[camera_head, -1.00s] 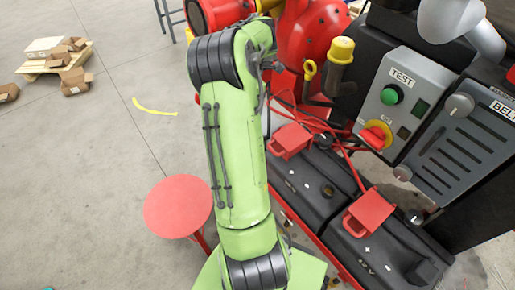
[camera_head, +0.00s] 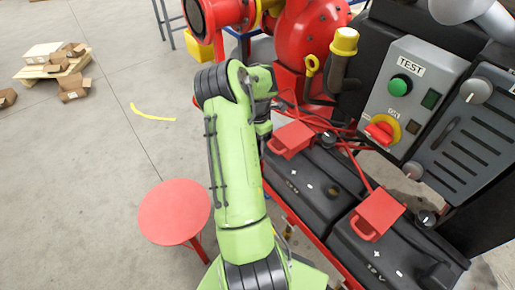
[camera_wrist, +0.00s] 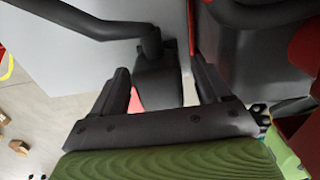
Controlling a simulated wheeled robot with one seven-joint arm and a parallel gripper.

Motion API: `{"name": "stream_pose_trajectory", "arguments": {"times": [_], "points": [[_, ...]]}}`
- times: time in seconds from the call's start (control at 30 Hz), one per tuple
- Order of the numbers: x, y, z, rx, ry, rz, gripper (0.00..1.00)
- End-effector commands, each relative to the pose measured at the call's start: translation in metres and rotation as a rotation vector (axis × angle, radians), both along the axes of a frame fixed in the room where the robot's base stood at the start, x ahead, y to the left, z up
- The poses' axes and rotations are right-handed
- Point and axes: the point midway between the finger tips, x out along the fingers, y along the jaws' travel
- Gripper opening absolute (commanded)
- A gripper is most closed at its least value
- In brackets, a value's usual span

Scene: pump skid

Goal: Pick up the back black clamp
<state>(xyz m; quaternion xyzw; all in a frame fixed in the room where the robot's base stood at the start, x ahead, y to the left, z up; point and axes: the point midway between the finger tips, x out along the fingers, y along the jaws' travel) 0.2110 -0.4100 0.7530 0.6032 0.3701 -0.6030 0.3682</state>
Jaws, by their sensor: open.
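My gripper (camera_wrist: 160,66) is open in the wrist view, one dark finger on each side. A dark block (camera_wrist: 158,88) with an upright post and a thick black cable shows between and beyond the fingers; it looks like a black clamp, but I cannot tell which one. No contact is visible. In the head view, a small black round fitting (camera_head: 328,139) at the back battery (camera_head: 305,185) may be the back black clamp. Another black fitting (camera_head: 427,218) is by the front battery (camera_head: 385,262). My gripper's fingers are hidden behind my arm in the head view.
Red covers (camera_head: 291,139) and red cables lie over the batteries. A control box (camera_head: 410,90) with a green button stands behind them, beside a grey vented panel (camera_head: 470,135). A red round stool (camera_head: 174,211) stands left of my arm.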

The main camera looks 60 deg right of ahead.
Motion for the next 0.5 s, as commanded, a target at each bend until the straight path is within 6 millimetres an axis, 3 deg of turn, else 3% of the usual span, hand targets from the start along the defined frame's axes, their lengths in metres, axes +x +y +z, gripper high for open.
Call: {"name": "stream_pose_trajectory", "arguments": {"times": [0.2, 0.5], "points": [[0.0005, -0.0004, -0.0033, -0.003, -0.001, 0.001, 0.77], [0.0005, -0.0003, -0.003, -0.002, -0.001, 0.001, 0.31]]}}
